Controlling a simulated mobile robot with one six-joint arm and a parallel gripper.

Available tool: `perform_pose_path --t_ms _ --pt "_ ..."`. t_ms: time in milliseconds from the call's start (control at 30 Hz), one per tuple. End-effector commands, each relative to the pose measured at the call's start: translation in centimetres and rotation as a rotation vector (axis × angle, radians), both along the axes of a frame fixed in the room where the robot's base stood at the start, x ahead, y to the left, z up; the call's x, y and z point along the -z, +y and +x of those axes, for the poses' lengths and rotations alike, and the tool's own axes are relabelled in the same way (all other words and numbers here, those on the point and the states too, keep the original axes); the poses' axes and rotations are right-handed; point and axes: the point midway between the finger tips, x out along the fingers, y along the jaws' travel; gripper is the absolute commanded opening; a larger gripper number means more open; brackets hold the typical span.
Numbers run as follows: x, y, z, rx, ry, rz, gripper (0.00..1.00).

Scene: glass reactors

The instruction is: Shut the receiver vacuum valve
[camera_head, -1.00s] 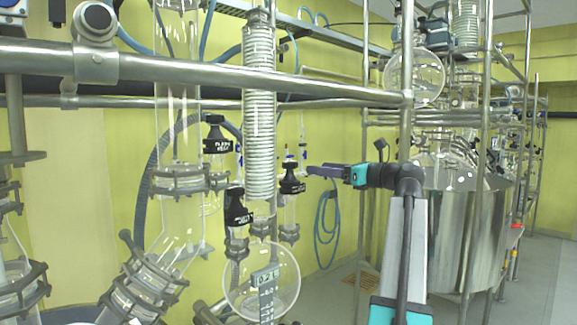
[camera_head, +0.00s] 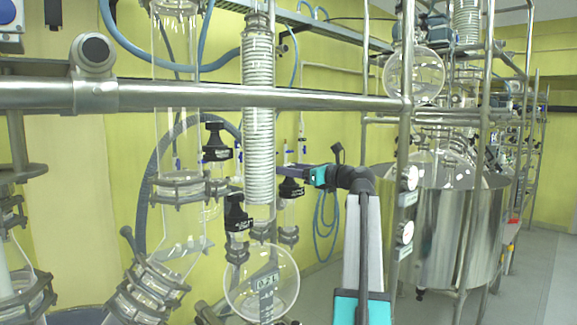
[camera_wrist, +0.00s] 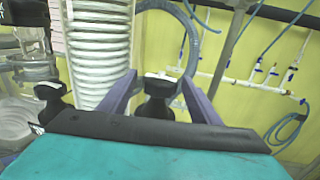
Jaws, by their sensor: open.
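Three black valve handles with white lettering too small to read show in the head view: an upper handle (camera_head: 215,143), a lower left handle (camera_head: 237,213) and a right handle (camera_head: 291,188). I cannot tell from the lettering which is the receiver vacuum valve. My gripper (camera_head: 285,170) is open at the top of the right handle. In the wrist view, a black handle (camera_wrist: 159,98) stands upright between the two purple fingers of my gripper (camera_wrist: 158,88), with no clear contact. Another black handle (camera_wrist: 50,103) is to the left, outside the fingers.
The coiled glass condenser (camera_head: 258,125) stands just left of the right handle, close to my gripper. A round glass flask (camera_head: 262,283) hangs below. A steel rail (camera_head: 230,96) crosses above. A blue hose (camera_head: 326,225) hangs on the yellow wall.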

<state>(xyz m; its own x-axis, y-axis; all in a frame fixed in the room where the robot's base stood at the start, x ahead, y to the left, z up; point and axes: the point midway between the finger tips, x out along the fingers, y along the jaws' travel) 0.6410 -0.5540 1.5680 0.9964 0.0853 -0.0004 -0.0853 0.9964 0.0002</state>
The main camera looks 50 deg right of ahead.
Motion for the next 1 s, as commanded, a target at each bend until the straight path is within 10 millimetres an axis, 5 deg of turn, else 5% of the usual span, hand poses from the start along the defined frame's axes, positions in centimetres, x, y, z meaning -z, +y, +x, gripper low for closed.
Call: perform_pose_path --t_ms 467,700,1000 --pt "0.06 0.11 1.05 0.0 0.0 0.0 0.57" --pt "0.04 0.13 1.05 0.0 0.0 0.0 0.19" --pt "0.06 0.26 1.02 0.013 0.0 0.0 0.16"
